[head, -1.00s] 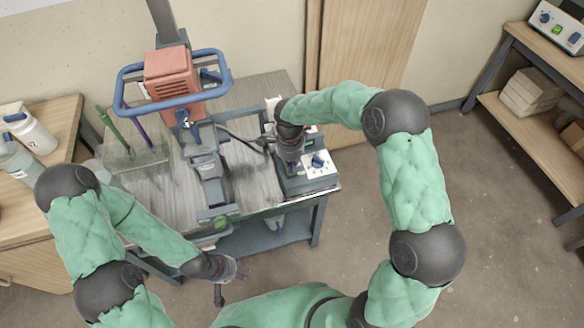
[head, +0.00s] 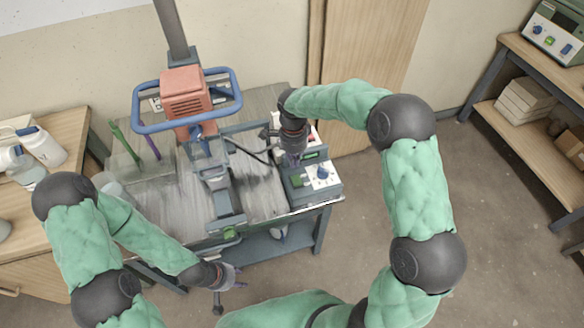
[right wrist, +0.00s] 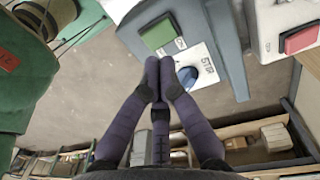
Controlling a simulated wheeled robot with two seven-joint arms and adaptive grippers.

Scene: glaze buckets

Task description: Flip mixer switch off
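The mixer has an orange-red motor (head: 186,92) inside a blue ring handle on a stand. A blue-grey control box (head: 322,192) stands on the bench's right end. In the right wrist view, the box has a green switch (right wrist: 160,31) and a blue knob (right wrist: 188,76) on a white plate marked "STIR". The switch's on or off position is unclear. My right gripper (head: 293,158) is over the box's left side. In the right wrist view its purple fingers (right wrist: 162,75) are together and empty, tips beside the knob. My left gripper (head: 234,277) hangs in front of the bench; its fingers are too small to judge.
A white unit with a red button (right wrist: 300,39) is at the right of the right wrist view. Bottles (head: 42,147) stand on the left table. A shelf (head: 540,130) with another device is at the right. Floor between bench and shelf is clear.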

